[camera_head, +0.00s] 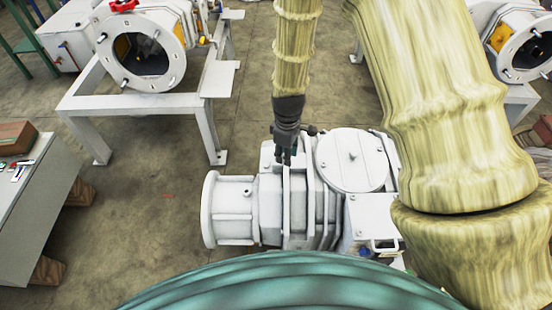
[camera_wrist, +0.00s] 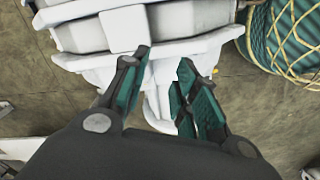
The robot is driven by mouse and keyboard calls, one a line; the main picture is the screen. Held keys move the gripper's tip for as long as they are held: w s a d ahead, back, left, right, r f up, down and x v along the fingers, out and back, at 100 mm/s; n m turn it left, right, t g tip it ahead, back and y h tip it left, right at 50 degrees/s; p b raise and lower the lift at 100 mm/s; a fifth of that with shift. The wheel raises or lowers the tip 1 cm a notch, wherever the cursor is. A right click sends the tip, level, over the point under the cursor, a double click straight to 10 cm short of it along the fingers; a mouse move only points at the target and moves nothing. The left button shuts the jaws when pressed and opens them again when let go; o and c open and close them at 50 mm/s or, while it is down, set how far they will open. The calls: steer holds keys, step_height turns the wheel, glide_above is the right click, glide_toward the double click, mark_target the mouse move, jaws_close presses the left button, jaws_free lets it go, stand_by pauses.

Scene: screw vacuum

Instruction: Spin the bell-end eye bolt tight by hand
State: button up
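The white vacuum pump (camera_head: 352,160) lies on the floor, with its round bell end (camera_head: 212,210) to the left. My gripper (camera_head: 284,158) points down at the ribbed flanges of the pump body, right of the bell end. In the wrist view my gripper (camera_wrist: 165,80) has its teal-padded fingers spread apart, with white casing (camera_wrist: 150,22) showing beyond and between them. I cannot pick out the eye bolt in either view; the fingers may hide it. I cannot tell whether the fingertips touch the casing.
A white steel frame (camera_head: 140,103) carrying a round-flanged housing (camera_head: 165,75) stands at the back left. A grey bench (camera_head: 25,215) with small tools is at the left edge. Another round-flanged machine (camera_head: 493,45) is at the top right.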

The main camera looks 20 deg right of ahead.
steer(key=w+a+r+n+b, duration=0.2)
steer(key=w+r+n, duration=0.1)
steer(key=w+r, duration=0.3)
steer(key=f, duration=0.5)
steer(key=f+b, duration=0.1)
steer(key=f, duration=0.4)
steer(key=shift+s+d+f, duration=0.15)
steer(key=shift+s+f, duration=0.05)
steer(key=shift+f, duration=0.2)
jaws_close()
